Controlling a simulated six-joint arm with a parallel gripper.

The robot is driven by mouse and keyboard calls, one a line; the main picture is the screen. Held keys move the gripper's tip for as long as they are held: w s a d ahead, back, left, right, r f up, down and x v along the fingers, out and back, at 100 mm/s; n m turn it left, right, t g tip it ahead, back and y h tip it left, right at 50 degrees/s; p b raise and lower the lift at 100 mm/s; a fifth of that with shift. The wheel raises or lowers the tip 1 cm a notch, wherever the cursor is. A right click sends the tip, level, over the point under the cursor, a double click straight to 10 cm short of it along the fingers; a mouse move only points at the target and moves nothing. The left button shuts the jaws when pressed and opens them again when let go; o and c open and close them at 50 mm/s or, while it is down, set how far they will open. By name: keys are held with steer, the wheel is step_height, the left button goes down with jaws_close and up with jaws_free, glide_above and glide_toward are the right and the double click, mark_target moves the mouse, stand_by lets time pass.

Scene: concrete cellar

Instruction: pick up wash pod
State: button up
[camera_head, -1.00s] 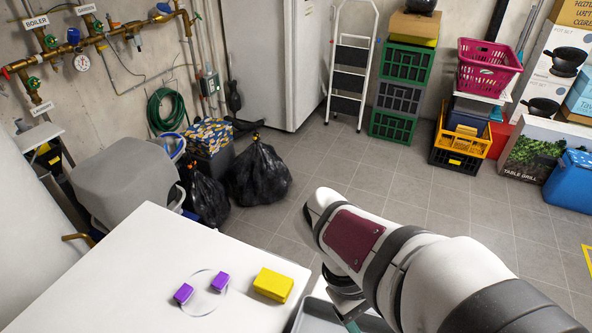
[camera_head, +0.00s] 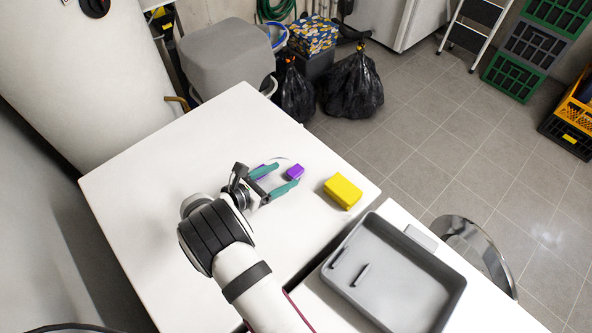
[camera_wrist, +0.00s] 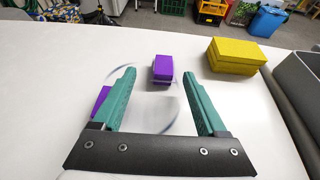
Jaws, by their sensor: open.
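Two small purple blocks, which look like wash pods, lie on the white table. One purple pod (camera_head: 295,172) is just ahead of my fingertips; in the wrist view this pod (camera_wrist: 162,68) shows in line with the gap between the fingers. The other pod (camera_wrist: 100,101) is outside the left finger and partly hidden by it. My gripper (camera_head: 285,176) is open with teal fingers, low over the table, and holds nothing. A clear round disc (camera_wrist: 171,118) shows as a faint outline under and between the fingers.
A yellow block (camera_head: 343,192) lies right of the pods. A grey tray (camera_head: 437,268) stands on a second white surface to the right. The white table (camera_head: 150,190) is otherwise mostly clear. Black bags (camera_head: 355,85) stand on the floor behind.

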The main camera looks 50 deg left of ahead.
mark_target(294, 172)
steer(key=x, duration=0.5)
steer(key=shift+d+r, duration=0.1)
steer(key=shift+d, duration=0.2)
jaws_close()
